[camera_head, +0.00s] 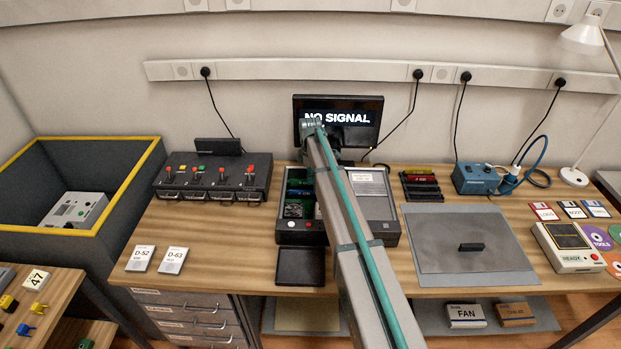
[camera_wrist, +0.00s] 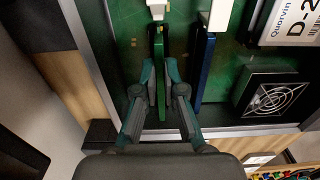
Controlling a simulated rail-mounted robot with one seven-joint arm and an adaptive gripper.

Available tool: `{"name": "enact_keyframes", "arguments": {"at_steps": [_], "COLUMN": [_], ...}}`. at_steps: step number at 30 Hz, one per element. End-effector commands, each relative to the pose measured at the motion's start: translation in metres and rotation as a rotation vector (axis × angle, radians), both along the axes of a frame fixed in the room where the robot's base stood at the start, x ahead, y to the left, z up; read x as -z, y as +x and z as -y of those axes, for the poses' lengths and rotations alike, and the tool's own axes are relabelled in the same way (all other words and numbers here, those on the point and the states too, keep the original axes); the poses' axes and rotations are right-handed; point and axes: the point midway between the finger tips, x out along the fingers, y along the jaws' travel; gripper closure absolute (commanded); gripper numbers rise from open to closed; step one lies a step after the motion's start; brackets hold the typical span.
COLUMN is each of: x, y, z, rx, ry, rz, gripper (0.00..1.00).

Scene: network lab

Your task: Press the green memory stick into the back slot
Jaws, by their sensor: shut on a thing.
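In the wrist view my gripper (camera_wrist: 160,78) is shut on the green memory stick (camera_wrist: 158,48), with one finger on each side of it. The stick is seen nearly edge-on over the green circuit board (camera_wrist: 126,35) of the open computer case (camera_head: 284,238). Its far end is at a white clip (camera_wrist: 157,8). I cannot tell how deep it sits in a slot. A blue memory stick (camera_wrist: 205,68) stands to its right, apart from my fingers, by a second white clip (camera_wrist: 218,12). In the head view my arm hides the gripper, the green stick and part of the case.
A fan (camera_wrist: 272,97) and a labelled unit (camera_wrist: 290,22) are at the right of the board. A monitor (camera_head: 360,108) reading NO SIGNAL stands behind the case. A rack of sticks (camera_head: 421,186) and a grey mat (camera_head: 450,225) are to the right. A switch panel (camera_head: 205,180) is left.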

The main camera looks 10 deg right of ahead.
Motion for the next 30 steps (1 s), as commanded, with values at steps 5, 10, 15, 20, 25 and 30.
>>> {"name": "enact_keyframes", "arguments": {"at_steps": [5, 10, 15, 20, 25, 30], "x": [-0.0001, 0.0003, 0.0019, 0.0037, 0.0056, 0.0075], "y": [0.0, 0.0, 0.0, 0.0, 0.0, -0.0001], "z": [0.0, 0.0, 0.0, 0.0, 0.0, 0.0], "rx": [0.0, 0.0, 0.0, 0.0, 0.0, 0.0], "ry": [0.0, 0.0, 0.0, 0.0, 0.0, 0.0], "rz": [0.0, 0.0, 0.0, 0.0, 0.0, 0.0], "gripper": [1.0, 1.0, 1.0, 1.0, 1.0, 1.0]}}
